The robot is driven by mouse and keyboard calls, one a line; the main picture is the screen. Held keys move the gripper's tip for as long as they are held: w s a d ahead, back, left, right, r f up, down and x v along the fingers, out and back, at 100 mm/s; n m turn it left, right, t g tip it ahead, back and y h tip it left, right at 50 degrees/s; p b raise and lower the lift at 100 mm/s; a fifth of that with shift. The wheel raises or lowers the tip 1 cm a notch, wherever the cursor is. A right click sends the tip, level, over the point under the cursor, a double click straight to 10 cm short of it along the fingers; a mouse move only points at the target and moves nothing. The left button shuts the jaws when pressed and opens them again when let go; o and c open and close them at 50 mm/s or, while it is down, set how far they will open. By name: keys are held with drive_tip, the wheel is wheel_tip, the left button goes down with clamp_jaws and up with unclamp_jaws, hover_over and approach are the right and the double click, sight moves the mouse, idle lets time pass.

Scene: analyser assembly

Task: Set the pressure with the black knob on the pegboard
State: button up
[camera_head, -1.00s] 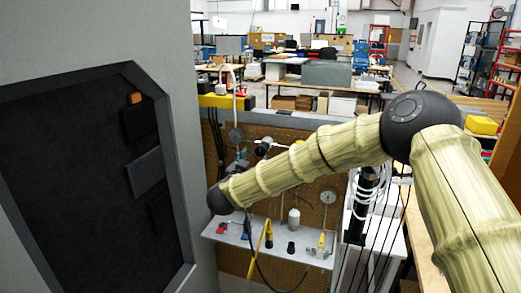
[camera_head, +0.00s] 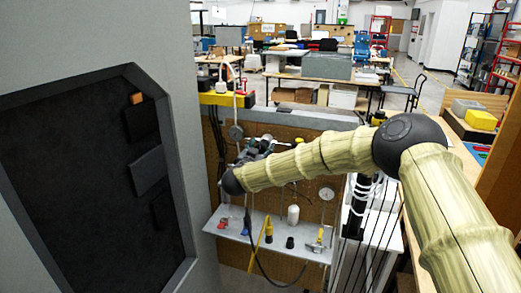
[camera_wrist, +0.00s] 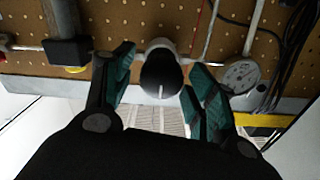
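The black knob (camera_wrist: 161,76) shows in the wrist view, round, with a white line on its face and a pale fitting behind it. It is mounted in front of the pegboard (camera_wrist: 215,40). My gripper (camera_wrist: 160,68) is open, with one green-padded finger on each side of the knob. A narrow gap shows beside the knob; I cannot tell whether either pad touches it. In the head view my gripper (camera_head: 263,144) is at the pegboard's upper part (camera_head: 310,121), and the knob is hidden there behind the gripper and wrist.
In the head view a shelf (camera_head: 275,238) below holds a white bottle (camera_head: 293,214) and several tools. A grey cabinet (camera_head: 185,250) stands close on the left.

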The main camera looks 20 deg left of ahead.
drive_tip(key=c, duration=0.8)
drive_tip(key=shift+c, duration=0.2)
drive_tip(key=shift+f+m+b, duration=0.1)
drive_tip(key=shift+m+b, duration=0.2)
drive_tip(key=shift+b, duration=0.2)
